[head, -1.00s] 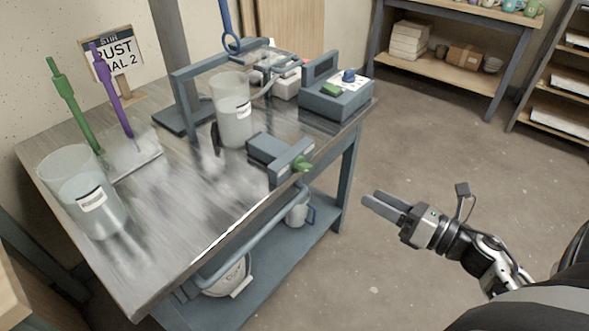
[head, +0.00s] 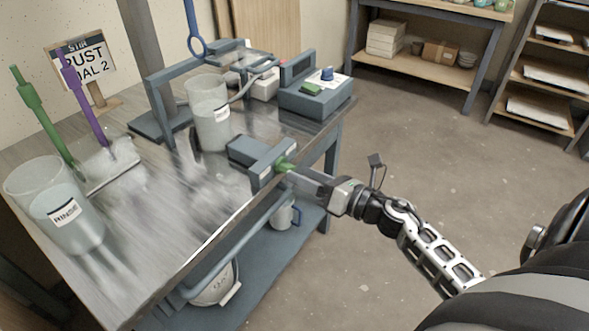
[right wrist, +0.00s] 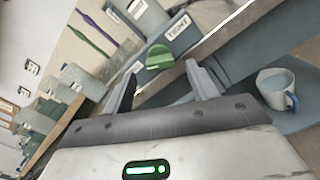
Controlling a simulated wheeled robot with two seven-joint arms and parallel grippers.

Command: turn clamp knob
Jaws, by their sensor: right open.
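The clamp is a grey block (head: 249,154) at the table's front edge, with a green knob (head: 283,164) on its near face. In the right wrist view the green knob (right wrist: 159,57) shows ahead of and between the fingers, next to a label reading "TIGHT" (right wrist: 178,28). My right gripper (head: 291,176) is at the knob in the head view; it also shows in the right wrist view (right wrist: 163,88), open, its fingers apart on either side of the knob. Whether a finger touches the knob cannot be told. My left gripper is not in view.
A clear bucket (head: 210,112) stands behind the clamp. A rinse bucket (head: 58,208) stands at the table's left. A control box (head: 314,98) with a blue knob stands at the back right. A white mug (right wrist: 275,88) is on the shelf below. The floor to the right is clear.

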